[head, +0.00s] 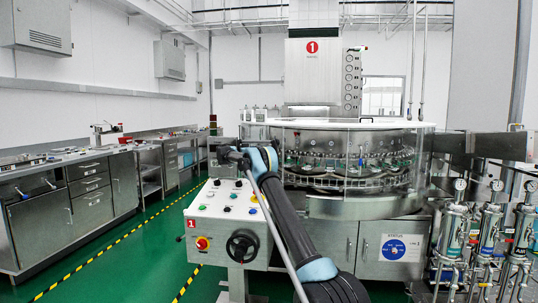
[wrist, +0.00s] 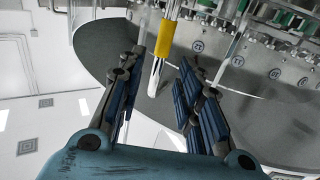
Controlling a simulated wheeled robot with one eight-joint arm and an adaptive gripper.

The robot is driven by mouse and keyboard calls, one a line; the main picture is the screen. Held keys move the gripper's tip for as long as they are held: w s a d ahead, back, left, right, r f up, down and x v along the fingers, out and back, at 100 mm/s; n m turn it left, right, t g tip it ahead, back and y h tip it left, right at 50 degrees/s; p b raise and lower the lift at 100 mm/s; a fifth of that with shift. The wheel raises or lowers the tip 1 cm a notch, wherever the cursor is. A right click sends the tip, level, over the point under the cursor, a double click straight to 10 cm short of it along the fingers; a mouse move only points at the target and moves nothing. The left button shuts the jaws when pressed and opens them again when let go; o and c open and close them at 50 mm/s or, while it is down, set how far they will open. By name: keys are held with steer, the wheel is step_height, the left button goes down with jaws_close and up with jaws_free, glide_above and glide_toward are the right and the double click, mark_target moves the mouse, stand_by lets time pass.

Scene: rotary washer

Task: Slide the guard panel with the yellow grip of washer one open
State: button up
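Washer one (head: 350,205) is a round steel machine with a clear guard around its carousel, under a red sign numbered 1. In the wrist view the yellow grip (wrist: 165,39) is a sleeve on a metal bar that runs on below it. My gripper (wrist: 162,62) is open, its two blue-padded fingers on either side of the bar in the picture. I see no finger touching it; how deep the bar sits between them I cannot tell. In the head view my gripper (head: 229,154) is small at the washer's left side, and the yellow grip cannot be made out.
A control box (head: 229,221) with buttons and a black handwheel stands in front of the washer's left side, below my arm. Pumps and pipes (head: 488,235) stand at the right. Steel cabinets (head: 88,200) line the left wall. Green floor lies open between them, with yellow-black tape.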

steer(key=v, duration=0.8)
